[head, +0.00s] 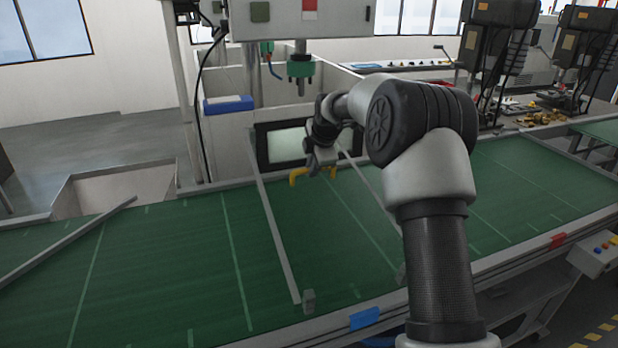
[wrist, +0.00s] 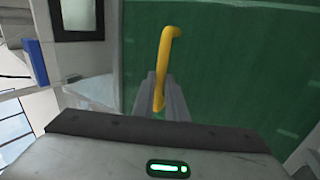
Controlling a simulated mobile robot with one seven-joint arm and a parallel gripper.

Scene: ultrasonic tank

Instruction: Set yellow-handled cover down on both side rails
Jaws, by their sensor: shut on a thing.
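A yellow handle (head: 299,176) shows at my gripper (head: 322,165) over the back part of the green bed. In the wrist view, my gripper (wrist: 160,97) is shut on this handle (wrist: 165,48), with a grey finger on each side. I cannot make out the cover's panel apart from the green surface behind the handle. A left side rail (head: 272,222) and a right side rail (head: 372,186) run from back to front on the bed, on either side of my gripper. Contact between cover and rails cannot be seen. My arm hides part of the right side.
A dark-framed pale panel (head: 284,146) stands behind my gripper and shows in the wrist view (wrist: 78,15). A machine head with a spindle (head: 300,68) hangs above it. A blue box (head: 228,105) sits at back left.

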